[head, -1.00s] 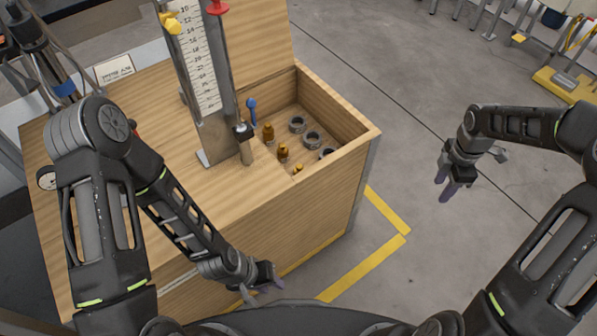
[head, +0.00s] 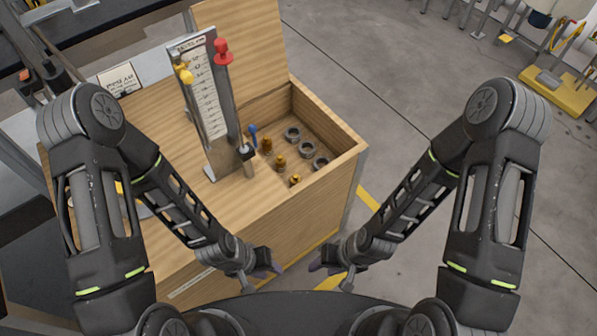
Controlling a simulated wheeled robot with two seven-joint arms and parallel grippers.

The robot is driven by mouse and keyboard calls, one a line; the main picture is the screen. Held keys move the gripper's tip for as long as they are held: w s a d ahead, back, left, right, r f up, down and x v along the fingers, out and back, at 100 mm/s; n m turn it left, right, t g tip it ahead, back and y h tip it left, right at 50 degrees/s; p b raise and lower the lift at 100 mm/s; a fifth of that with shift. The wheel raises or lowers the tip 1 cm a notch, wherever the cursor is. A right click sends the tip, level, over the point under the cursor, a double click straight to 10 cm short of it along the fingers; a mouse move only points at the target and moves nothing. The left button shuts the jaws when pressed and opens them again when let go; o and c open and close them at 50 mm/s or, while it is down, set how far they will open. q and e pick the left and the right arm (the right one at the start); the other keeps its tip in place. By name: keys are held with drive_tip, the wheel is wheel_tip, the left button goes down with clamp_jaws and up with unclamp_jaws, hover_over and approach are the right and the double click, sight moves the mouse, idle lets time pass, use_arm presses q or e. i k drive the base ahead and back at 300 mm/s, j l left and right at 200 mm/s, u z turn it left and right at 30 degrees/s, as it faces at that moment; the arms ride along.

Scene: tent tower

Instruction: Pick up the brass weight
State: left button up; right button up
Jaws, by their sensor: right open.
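Three small brass-coloured pieces stand in the open compartment of the wooden bench: one at the back (head: 267,145), a brass weight in the middle (head: 280,162) and one at the front (head: 295,180). Which one the task means I cannot tell. My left gripper (head: 266,266) is low in front of the bench, away from the brass pieces; its fingers are too small to read. My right gripper (head: 326,263) is open and empty, facing the left one across a small gap, also well short of the compartment.
Several grey metal rings (head: 306,149) lie right of the brass pieces. The compartment's wooden wall (head: 335,131) rises around them. A tall scale stand (head: 210,100) with red and yellow pointers stands left of the compartment.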

sight(296, 178)
drive_tip(key=l+u, duration=0.1)
drive_tip(key=u, duration=0.25)
drive_tip(key=i+l+u, duration=0.1)
drive_tip(key=l+u, duration=0.25)
drive_tip(key=l, duration=0.45)
drive_tip(key=l+u, duration=0.4)
drive_tip(key=l, duration=1.2)
drive_tip(key=k+l, duration=0.1)
drive_tip(key=l, duration=0.75)
drive_tip(key=u, duration=0.05)
